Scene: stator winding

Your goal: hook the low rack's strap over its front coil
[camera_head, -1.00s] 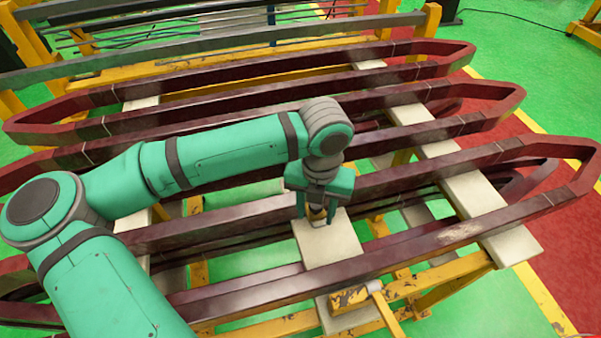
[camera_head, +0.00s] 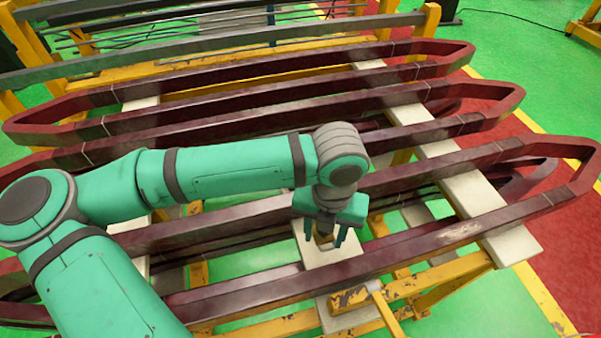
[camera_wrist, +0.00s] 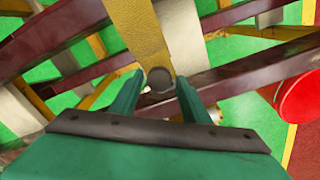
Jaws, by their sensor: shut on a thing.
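My gripper (camera_head: 322,240) is over the low rack, just behind the front coil (camera_head: 420,248), a long dark red bar loop. In the wrist view, the strap (camera_wrist: 143,35) is an ochre band ending in a dark round knob. The knob sits between the fingers of my gripper (camera_wrist: 159,78), which are shut on the strap's end. In the head view the strap is mostly hidden by my gripper. The front coil's bar also passes below the fingers in the wrist view (camera_wrist: 245,74). I see no contact between strap and front coil.
The low rack's yellow frame (camera_head: 440,280) shows under the coils. Pale support boards (camera_head: 510,245) lie across it. More dark red coils (camera_head: 250,110) lie behind, close together. A bright red round thing (camera_wrist: 301,96) is at the wrist view's right edge.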

